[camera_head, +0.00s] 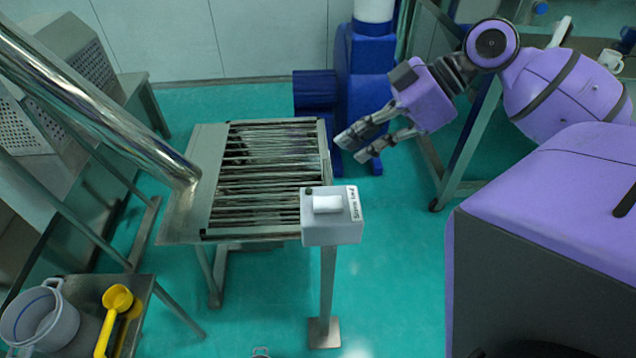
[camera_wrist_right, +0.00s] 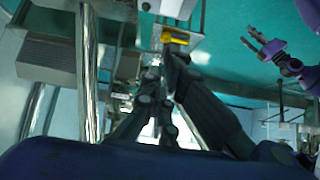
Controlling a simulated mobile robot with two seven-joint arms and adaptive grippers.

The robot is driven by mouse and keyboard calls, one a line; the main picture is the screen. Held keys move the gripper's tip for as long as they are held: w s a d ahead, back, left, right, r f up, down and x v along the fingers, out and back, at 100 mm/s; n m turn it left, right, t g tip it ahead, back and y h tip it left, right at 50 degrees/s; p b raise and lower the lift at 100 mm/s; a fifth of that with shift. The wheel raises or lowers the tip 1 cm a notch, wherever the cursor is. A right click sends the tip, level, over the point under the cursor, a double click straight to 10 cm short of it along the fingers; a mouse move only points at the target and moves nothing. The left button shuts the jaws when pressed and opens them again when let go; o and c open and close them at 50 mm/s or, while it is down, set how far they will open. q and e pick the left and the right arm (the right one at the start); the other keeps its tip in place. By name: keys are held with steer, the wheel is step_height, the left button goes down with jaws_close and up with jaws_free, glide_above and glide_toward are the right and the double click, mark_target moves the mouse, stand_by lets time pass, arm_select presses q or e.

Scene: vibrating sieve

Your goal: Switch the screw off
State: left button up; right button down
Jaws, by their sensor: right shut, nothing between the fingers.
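A small white control box labelled "Screw feed" (camera_head: 331,233) stands on a grey post in front of the vibrating sieve. A raised white switch piece (camera_head: 327,204) is on its top, with a small dark knob at its back left corner. My right gripper (camera_head: 360,147) is shut and empty, behind and right of the box, apart from it. Its dark fingers fill the middle of the right wrist view (camera_wrist_right: 172,95). Another purple gripper, apparently my left one (camera_wrist_right: 254,42), shows at the upper right there; its finger opening is unclear.
The slatted sieve table (camera_head: 215,180) stands left of the box, with a shiny metal tube (camera_head: 95,95) sloping down to it. A blue machine (camera_head: 365,75) stands behind. A jug (camera_head: 40,318) and yellow scoop (camera_head: 116,300) lie at the lower left. Floor right of the post is clear.

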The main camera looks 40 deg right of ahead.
steer(key=b, duration=0.2)
glide_above(326, 201)
steer(key=w+a, duration=0.1)
step_height(326, 201, down, 7)
steer(key=shift+a, duration=0.15)
step_height(326, 201, down, 2)
steer(key=shift+f, duration=0.15)
arm_select(q)
steer(key=shift+s+a+f, duration=0.1)
steer(key=shift+a+f, duration=0.05)
steer(key=shift+f, duration=0.65)
arm_select(e)
steer(key=shift+f, duration=0.65)
arm_select(q)
steer(key=shift+r, duration=0.15)
arm_select(e)
steer(key=shift+f, duration=0.35)
arm_select(q)
steer(key=shift+w+r, duration=0.15)
steer(key=shift+w, duration=0.05)
steer(key=shift+w+r+t+p, duration=0.3)
steer(key=shift+w+r+p, duration=0.55)
steer(key=shift+r, duration=0.2)
arm_select(e)
steer(key=shift+s+d+r, duration=0.25)
steer(key=shift+s+d, duration=0.2)
steer(key=shift+d, duration=0.2)
arm_select(q)
steer(key=shift+s, duration=0.1)
